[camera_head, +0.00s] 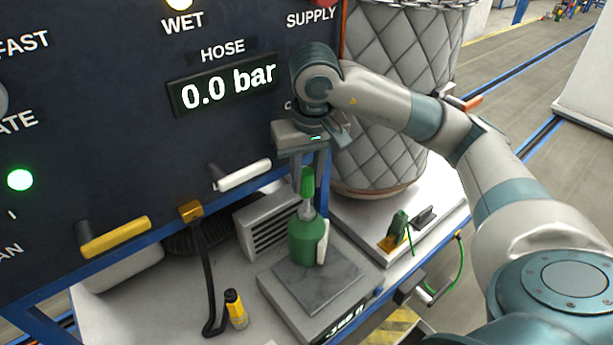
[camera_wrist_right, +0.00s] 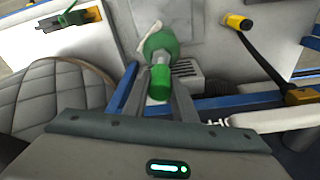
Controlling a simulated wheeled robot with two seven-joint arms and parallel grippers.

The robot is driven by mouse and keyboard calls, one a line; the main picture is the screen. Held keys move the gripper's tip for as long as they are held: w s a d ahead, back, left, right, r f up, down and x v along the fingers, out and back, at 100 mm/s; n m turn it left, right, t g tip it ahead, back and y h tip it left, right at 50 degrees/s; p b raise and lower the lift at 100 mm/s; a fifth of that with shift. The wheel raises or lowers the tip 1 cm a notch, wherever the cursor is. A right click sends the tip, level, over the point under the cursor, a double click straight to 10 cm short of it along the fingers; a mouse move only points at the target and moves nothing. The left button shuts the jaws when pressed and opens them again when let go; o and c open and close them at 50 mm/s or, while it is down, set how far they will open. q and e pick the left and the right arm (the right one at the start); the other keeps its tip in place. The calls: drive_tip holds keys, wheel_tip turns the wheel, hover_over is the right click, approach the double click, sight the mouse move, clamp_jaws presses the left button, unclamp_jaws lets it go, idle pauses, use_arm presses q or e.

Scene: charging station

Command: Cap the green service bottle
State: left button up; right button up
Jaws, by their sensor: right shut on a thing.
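The green service bottle (camera_head: 305,240) stands upright on the dark plate of a scale (camera_head: 330,285) and has a grey neck. A green cap (camera_head: 307,182) is between the fingers of my right gripper (camera_head: 312,178), directly above the bottle's neck. The right gripper is shut on the cap and points down. In the right wrist view the cap (camera_wrist_right: 160,82) lies between the two fingers, with the neck and the green bottle (camera_wrist_right: 160,42) beyond it. I cannot tell whether the cap touches the neck. My left gripper is not in view.
A dark panel (camera_head: 110,150) with a 0.0 bar display and yellow and white handles stands behind. A yellow-tipped hose (camera_head: 236,310) is left of the scale. A grey vented box (camera_head: 265,225) sits behind the bottle. A quilted drum (camera_head: 385,130) stands behind right.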

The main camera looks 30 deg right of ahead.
sight(307, 193)
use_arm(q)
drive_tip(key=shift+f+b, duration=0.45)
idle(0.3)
